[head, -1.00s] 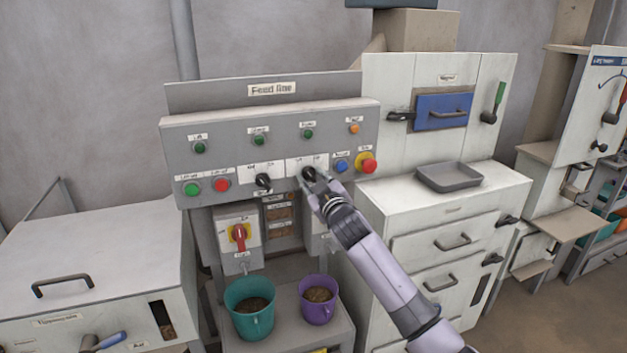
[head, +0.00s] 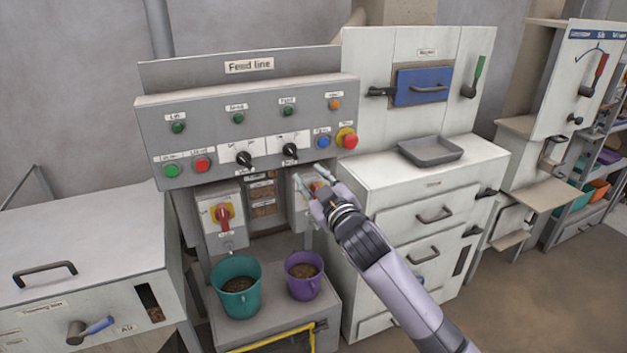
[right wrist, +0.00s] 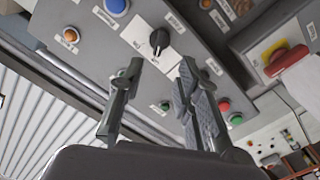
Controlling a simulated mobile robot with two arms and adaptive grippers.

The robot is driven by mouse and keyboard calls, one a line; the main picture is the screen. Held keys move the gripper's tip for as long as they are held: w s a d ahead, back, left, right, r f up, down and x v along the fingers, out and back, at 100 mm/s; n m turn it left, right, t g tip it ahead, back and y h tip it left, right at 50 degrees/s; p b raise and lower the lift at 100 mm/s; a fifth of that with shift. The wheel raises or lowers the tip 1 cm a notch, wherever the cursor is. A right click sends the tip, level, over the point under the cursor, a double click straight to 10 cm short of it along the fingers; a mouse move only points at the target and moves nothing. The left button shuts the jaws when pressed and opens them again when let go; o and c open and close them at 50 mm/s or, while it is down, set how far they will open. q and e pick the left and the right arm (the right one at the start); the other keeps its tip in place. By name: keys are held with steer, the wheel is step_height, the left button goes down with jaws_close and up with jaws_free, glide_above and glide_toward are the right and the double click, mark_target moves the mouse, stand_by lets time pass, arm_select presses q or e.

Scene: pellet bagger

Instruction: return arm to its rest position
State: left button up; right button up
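My right gripper (head: 312,184) is in front of the grey Feed line panel (head: 350,103), just below its lower edge in the head view. Its fingers are spread apart with nothing between them. In the right wrist view the two fingers of the gripper (right wrist: 157,75) point at the panel, and a black selector knob (right wrist: 159,40) shows beyond them, apart from the tips. The same knob (head: 290,151) is in the head view, above the gripper. A second black knob (head: 244,159) is to its left. My left gripper is not in view.
A teal bucket (head: 238,308) and a purple bucket (head: 304,289) with pellets stand on a low stand. A red switch handle (head: 224,217) is left of the gripper. A white cabinet (head: 395,203) with a grey tray (head: 430,150) stands right. Open floor (head: 500,300) lies beyond.

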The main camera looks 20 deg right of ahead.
steer(key=shift+s, duration=0.15)
steer(key=shift+f, duration=0.1)
